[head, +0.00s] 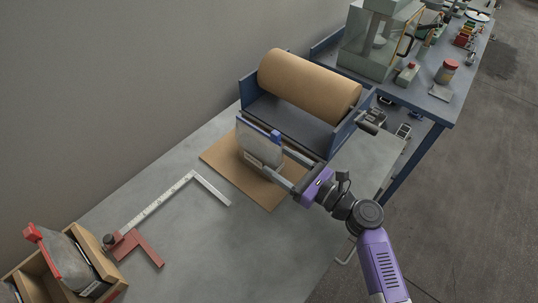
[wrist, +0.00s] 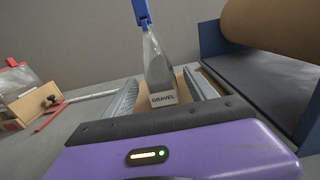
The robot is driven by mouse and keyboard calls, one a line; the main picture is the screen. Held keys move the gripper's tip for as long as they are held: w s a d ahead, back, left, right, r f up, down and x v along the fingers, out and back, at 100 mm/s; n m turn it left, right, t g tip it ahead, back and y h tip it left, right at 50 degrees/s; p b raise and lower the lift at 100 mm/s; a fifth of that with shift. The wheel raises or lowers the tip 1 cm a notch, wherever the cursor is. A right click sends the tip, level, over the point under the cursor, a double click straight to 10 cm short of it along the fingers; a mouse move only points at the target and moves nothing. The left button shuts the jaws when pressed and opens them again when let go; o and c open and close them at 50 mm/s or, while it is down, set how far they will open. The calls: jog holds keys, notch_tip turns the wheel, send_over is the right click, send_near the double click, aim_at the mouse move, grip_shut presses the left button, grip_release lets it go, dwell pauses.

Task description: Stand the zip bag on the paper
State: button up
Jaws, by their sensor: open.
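The zip bag (head: 258,142) is clear with grey contents, a blue clip along its top and a white label reading GRAVEL. It is upright over the brown paper sheet (head: 219,157) and looks to stand on it. My gripper (head: 271,158) is open, with one finger on each side of the bag's lower part. The wrist view shows the bag (wrist: 158,75) edge-on between the fingers (wrist: 160,96), with a gap visible on both sides. The bag hides part of the paper.
A blue holder (head: 290,122) with a large brown paper roll (head: 310,80) stands just behind the paper. A wooden box (head: 92,250) holds a red-clipped bag (head: 63,257). The front bench is clear.

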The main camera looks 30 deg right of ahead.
jog(key=v, duration=0.6)
jog(key=shift+s+b, duration=0.15)
jog(key=shift+b, duration=0.15)
